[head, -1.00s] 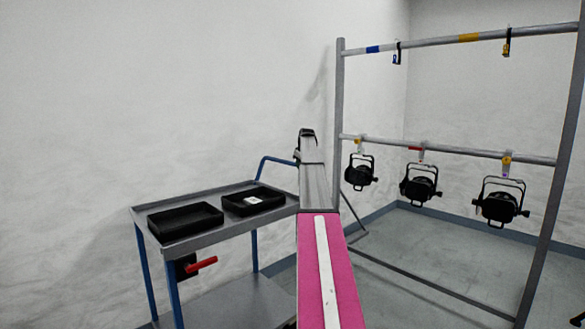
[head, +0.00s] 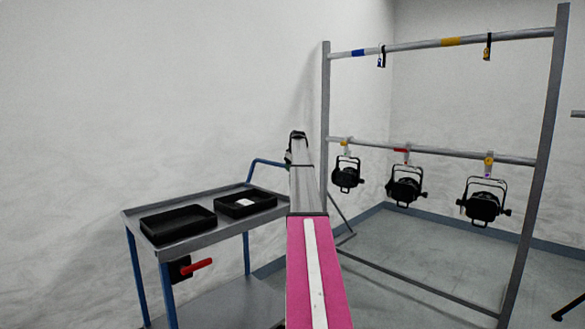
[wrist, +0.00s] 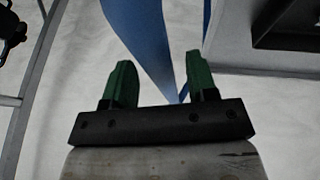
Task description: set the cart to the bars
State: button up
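The grey cart (head: 200,240) with blue legs stands left of my arm in the head view. Its blue handle (head: 265,161) reaches toward my gripper (head: 298,136); where they meet is hidden. In the wrist view, my gripper (wrist: 160,80) has green fingers set apart. A blue part of the cart (wrist: 145,35) shows between and beyond them, narrower than the gap; I see no grip on it. The upper bar (head: 420,44) has blue and yellow bands. The lower bar (head: 440,153) carries three black par cans (head: 347,174), (head: 405,185), (head: 484,201).
Two black trays (head: 178,224), (head: 245,203) sit on the cart top; the right one holds a small white item. A red lever (head: 197,265) is under the cart top. The rack's left post (head: 325,130) stands just right of my gripper. Floor under the par cans is clear.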

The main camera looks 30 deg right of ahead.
jog(key=v, duration=1)
jog(key=shift+r, duration=0.35)
jog(key=shift+s, duration=0.15)
jog(key=shift+s, duration=0.15)
